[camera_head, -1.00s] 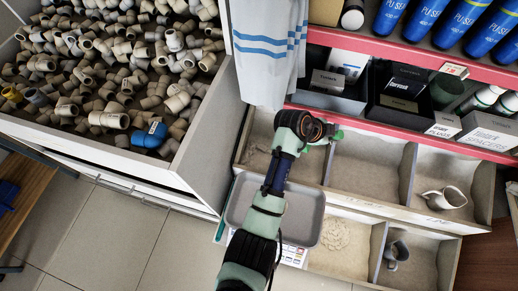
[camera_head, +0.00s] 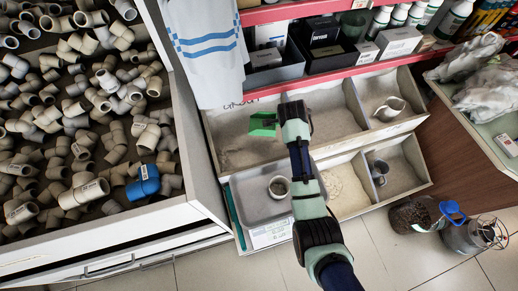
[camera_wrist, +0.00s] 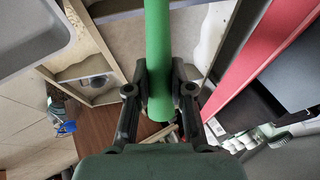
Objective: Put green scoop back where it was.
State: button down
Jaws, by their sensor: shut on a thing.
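The green scoop (camera_head: 262,124) shows its squarish head in the head view, just left of my wrist, over the upper left bin compartment (camera_head: 235,155). Whether it touches the bin's contents cannot be told. In the wrist view its round green handle (camera_wrist: 158,45) runs between the two fingers. My gripper (camera_wrist: 160,82) is shut on this handle. In the head view the fingers are hidden by my wrist.
The upper right compartment holds a pale scoop (camera_head: 388,108); a lower one holds a grey scoop (camera_head: 380,170). A grey tray (camera_head: 245,208) with a small cup (camera_head: 279,187) lies in front. A red shelf edge (camera_head: 350,72) and hanging cloth (camera_head: 205,50) border the back.

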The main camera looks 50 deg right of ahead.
notch_tip(320, 180, down, 20)
jog(key=b, duration=0.9)
jog(key=shift+w+f+b, duration=0.1)
jog(key=shift+f+b, duration=0.05)
jog(key=shift+b, duration=0.25)
jog(key=c, duration=1.5)
grip_release()
jog(key=shift+f, duration=0.1)
jog(key=shift+o, duration=1)
jog(key=shift+r+p, duration=0.3)
jog(key=shift+r, duration=0.1)
jog(key=p+v, duration=0.6)
jog(key=v, duration=0.5)
jog(key=shift+a+r+p, duration=0.25)
jog(key=shift+a+p, duration=0.05)
jog(key=shift+p, duration=0.1)
